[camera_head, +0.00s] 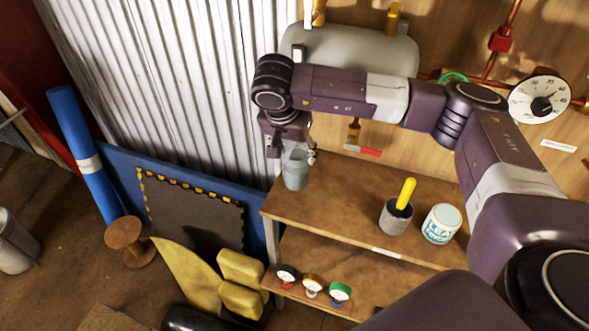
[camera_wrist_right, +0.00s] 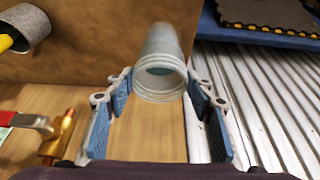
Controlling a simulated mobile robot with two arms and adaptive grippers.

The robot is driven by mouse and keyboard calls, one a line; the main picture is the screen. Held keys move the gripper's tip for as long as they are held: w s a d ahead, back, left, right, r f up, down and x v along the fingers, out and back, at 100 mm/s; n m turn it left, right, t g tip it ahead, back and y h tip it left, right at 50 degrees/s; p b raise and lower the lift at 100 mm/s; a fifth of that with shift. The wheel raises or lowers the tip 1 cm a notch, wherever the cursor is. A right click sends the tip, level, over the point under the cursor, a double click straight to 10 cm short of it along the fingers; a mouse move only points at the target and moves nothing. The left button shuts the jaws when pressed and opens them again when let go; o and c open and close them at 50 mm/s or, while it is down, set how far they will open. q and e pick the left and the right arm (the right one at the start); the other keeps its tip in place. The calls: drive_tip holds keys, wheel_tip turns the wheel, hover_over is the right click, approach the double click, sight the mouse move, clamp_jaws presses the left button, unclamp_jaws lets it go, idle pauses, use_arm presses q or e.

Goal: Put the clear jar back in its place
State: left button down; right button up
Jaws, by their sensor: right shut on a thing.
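The clear jar (camera_head: 295,173) is a pale grey-blue see-through jar, upright at the left end of the wooden shelf (camera_head: 335,205) in the head view. My right gripper (camera_head: 293,150) is above it, shut on its upper part. In the right wrist view the jar (camera_wrist_right: 162,62) shows its threaded open mouth between the blue finger pads of the right gripper (camera_wrist_right: 160,88). I cannot tell whether its base touches the shelf. My left gripper is not in view.
A grey cup (camera_head: 394,219) with a yellow handle and a white labelled tub (camera_head: 441,224) stand further right on the shelf. Small gauges (camera_head: 313,286) sit on a lower ledge. Corrugated metal (camera_head: 190,70) rises at left. The shelf between jar and cup is clear.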

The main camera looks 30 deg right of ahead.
sight(295, 167)
drive_tip(key=shift+f, duration=0.75)
wheel_tip(295, 167, down, 3)
drive_tip(key=shift+a+p, duration=0.1)
drive_tip(key=shift+p, duration=0.6)
drive_tip(key=shift+f, duration=0.45)
drive_tip(key=o, duration=1.8)
drive_tip(key=shift+c, duration=0.2)
